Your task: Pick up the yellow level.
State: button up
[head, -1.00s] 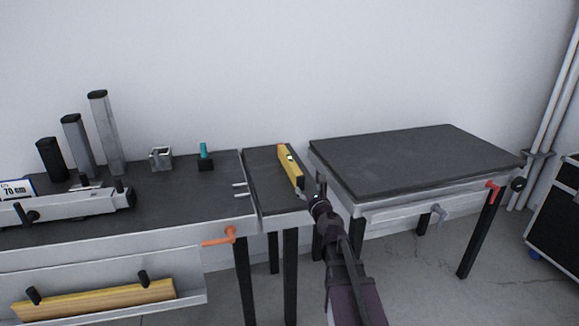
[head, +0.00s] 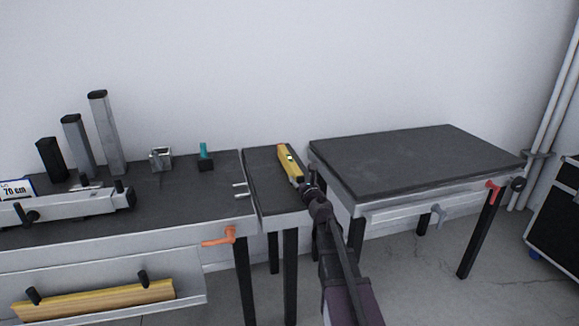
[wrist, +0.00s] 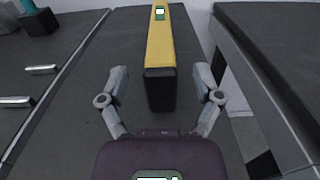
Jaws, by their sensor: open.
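The yellow level (head: 287,161) lies lengthwise on the narrow dark middle table (head: 262,190). It has a green vial window near its middle and a black end cap facing me. In the wrist view the level (wrist: 163,45) points straight away from my gripper (wrist: 160,82). My gripper is open, with one finger on each side of the level's near end and gaps to both sides. In the head view my gripper (head: 308,184) is at the near end of the level, and its fingers are hard to make out.
A dark-topped table (head: 410,160) stands close on the right, past a narrow gap. On the left bench (head: 180,200) are grey and black posts, a small metal block (head: 160,158) and a teal-topped piece (head: 204,155). Two metal pins (wrist: 40,69) stick out at the bench's right edge.

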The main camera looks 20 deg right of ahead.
aim_at(297, 170)
jog(key=shift+w+f, duration=0.1)
jog(key=shift+w, duration=2.5)
jog(key=shift+c, duration=0.2)
grip_shut()
